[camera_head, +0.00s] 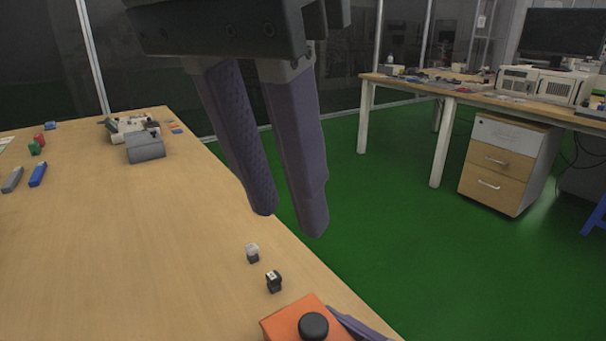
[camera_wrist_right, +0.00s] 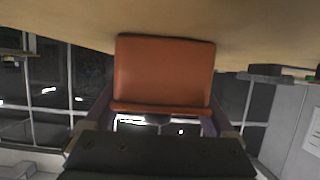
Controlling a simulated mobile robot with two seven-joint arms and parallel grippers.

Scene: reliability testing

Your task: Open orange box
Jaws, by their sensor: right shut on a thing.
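The orange box (camera_head: 292,315) is at the bottom edge of the head view, near the table edge, with a round black knob (camera_head: 313,326) on its top. Its lower part is cut off there. The orange box (camera_wrist_right: 163,72) also fills the middle of the right wrist view. My right gripper (camera_wrist_right: 161,112) is shut on it, with one finger on each side. In the head view only a purple piece of my right gripper shows beside the box. My left gripper (camera_head: 290,220) hangs above and beyond the box, fingers pointing down, apart and empty.
Two small black-and-grey cubes, one (camera_head: 253,253) and another (camera_head: 274,281), stand on the wooden table (camera_head: 120,250) just beyond the box. A grey case (camera_head: 145,147) and small items lie farther back. The table's middle is clear. A desk (camera_head: 450,92) and drawer unit (camera_head: 505,165) stand right.

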